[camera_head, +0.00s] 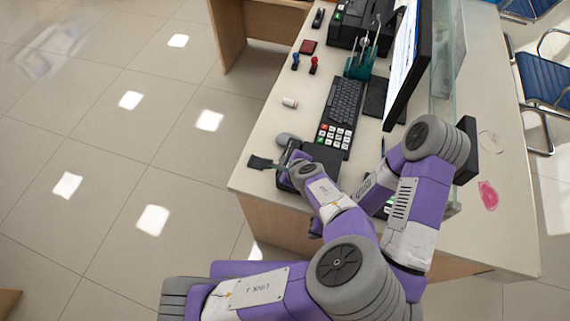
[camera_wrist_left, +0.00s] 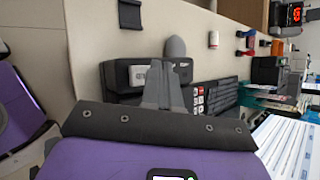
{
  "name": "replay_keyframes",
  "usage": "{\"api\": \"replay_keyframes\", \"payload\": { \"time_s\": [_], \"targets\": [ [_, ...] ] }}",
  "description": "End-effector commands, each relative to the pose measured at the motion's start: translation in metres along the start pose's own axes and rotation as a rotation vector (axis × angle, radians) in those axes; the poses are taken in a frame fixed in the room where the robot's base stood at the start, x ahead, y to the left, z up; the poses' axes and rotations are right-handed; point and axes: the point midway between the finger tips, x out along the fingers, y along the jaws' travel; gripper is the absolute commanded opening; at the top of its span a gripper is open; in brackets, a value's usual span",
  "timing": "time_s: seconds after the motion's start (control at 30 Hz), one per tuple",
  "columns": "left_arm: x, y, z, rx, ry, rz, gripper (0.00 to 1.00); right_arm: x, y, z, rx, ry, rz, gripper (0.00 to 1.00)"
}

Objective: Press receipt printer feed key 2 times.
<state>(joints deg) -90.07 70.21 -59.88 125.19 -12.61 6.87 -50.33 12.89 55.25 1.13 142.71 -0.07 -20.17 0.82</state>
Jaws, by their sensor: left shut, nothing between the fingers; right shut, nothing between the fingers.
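A low black box (camera_head: 322,155), apparently the receipt printer, sits on the near end of the counter just below the keyboard. In the left wrist view it (camera_wrist_left: 118,82) has pale patches on top; I cannot tell which is the feed key. My left gripper (camera_head: 290,153) is shut and empty at this box's left side. In the left wrist view its closed fingers (camera_wrist_left: 161,68) cover the middle of the box; contact cannot be told. My right gripper (camera_head: 368,187) is shut, lower and to the right, partly hidden among the arm links.
A grey mouse (camera_head: 285,139) lies just beyond the left gripper. The keyboard (camera_head: 345,100), monitor (camera_head: 403,60) and glass screen (camera_head: 442,70) stand beyond. Bare counter surrounds the white cylinder (camera_head: 290,102).

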Motion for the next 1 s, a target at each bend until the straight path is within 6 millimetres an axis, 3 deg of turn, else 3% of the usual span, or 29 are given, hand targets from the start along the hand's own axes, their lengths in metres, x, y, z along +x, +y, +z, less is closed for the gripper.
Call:
{"api": "replay_keyframes", "payload": {
  "time_s": [1.0],
  "targets": [
    [0.0065,0.0048,-0.0046,0.0,0.0,0.001,0.0,0.0051,0.0019,-0.0002,0.0,0.0,0.0,0.0]
  ]
}}
